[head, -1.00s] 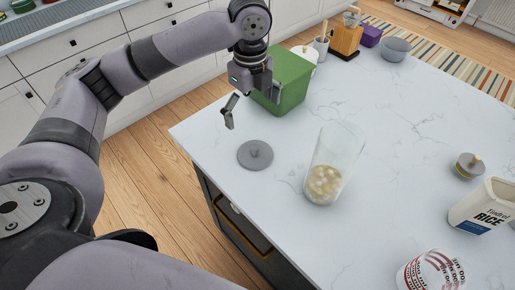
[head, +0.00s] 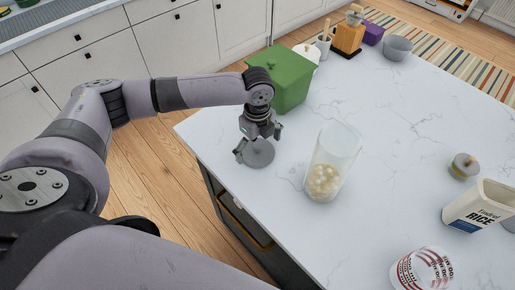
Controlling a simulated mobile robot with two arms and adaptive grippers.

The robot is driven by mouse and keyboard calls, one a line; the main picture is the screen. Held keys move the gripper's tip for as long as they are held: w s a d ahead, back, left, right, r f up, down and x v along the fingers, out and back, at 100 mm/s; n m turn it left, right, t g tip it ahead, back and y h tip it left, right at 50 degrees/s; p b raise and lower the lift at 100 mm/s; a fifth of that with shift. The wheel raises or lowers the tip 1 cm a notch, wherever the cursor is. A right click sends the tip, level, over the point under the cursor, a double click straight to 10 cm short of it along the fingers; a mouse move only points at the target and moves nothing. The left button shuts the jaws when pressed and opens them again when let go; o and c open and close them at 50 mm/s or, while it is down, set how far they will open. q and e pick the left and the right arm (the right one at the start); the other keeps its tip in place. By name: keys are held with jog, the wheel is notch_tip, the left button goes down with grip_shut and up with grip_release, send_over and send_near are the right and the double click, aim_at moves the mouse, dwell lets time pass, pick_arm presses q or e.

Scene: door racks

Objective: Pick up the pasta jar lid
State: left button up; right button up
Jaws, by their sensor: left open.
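The grey round lid (head: 259,156) lies flat on the white marble counter near its left corner. It is next to a clear glass jar (head: 332,165) that is partly filled with pale pasta and stands upright without a lid on it. My left gripper (head: 257,154) is open and points down right over the lid. Its fingers straddle the middle of the lid, where the knob is mostly hidden by the gripper. I cannot tell whether the fingers touch the lid. My right gripper is not in view.
A green box (head: 290,80) stands close behind the left gripper. A rice container (head: 478,207), a red-and-white tub (head: 423,270) and another lid (head: 464,166) are at the right. The counter's middle is clear. A grey bowl (head: 397,47) stands at the back.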

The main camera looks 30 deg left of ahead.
pick_arm(q)
jog(key=shift+f, duration=0.1)
jog(key=shift+c, duration=0.2)
jog(key=c, duration=0.8)
jog(key=shift+s, duration=0.25)
jog(key=c, duration=0.6)
jog(key=shift+c, duration=0.8)
